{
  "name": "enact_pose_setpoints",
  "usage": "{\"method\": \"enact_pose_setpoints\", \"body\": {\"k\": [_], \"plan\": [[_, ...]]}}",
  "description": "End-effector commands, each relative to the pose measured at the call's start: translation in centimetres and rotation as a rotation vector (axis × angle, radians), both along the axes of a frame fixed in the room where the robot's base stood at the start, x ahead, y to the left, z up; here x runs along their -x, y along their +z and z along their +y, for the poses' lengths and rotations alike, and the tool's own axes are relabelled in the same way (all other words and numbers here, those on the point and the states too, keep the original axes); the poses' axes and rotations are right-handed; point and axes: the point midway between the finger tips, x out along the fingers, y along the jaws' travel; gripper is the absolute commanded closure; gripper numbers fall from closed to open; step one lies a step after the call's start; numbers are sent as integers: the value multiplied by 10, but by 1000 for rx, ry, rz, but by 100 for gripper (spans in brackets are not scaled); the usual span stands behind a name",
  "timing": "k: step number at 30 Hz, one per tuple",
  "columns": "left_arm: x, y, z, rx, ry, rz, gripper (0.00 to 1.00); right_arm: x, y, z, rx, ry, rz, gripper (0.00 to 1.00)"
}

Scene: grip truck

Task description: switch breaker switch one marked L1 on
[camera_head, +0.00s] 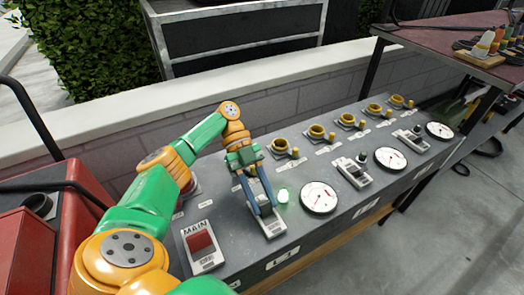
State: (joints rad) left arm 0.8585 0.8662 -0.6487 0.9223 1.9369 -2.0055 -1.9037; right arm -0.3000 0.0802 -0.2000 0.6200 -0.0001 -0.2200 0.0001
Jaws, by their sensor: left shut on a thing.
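A grey panel (333,222) carries a row of breaker switches. The nearest small breaker switch (272,228) sits between the MAIN switch and the first dial. My left gripper (264,210) reaches down onto it, with its blue fingers shut on its lever. The fingers hide most of the lever, and I cannot read its label. A green lamp (283,195) beside it glows. The MAIN switch (201,244) with a red rocker is at the left. Two more breaker switches, a middle one (354,172) and a far one (412,140), stand to the right. My right gripper is not in view.
Dials (318,198) stand between the switches. Several yellow sockets (317,132) line the panel's back, before a low brick wall (290,102). A red machine (28,240) is at the left. A table (450,35) with tools stands at the upper right.

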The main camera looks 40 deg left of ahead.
Motion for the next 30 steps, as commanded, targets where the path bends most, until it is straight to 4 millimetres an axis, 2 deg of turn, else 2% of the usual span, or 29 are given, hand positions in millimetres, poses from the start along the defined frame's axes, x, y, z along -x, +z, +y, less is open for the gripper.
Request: {"method": "enact_pose_setpoints", "body": {"k": [11,12,15,25,28,30], "plan": [[1,-2,0,-1,-2,8,100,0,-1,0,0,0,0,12],[1,-2,0,-1,-2,8,57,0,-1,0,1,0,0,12],[1,-2,0,-1,-1,7,32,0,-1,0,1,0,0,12],[0,2,0,0,-1,3,32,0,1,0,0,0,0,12],[0,16,1,-2,-1,1,32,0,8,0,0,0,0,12],[0,34,1,-3,-2,2,32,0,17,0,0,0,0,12]]}}
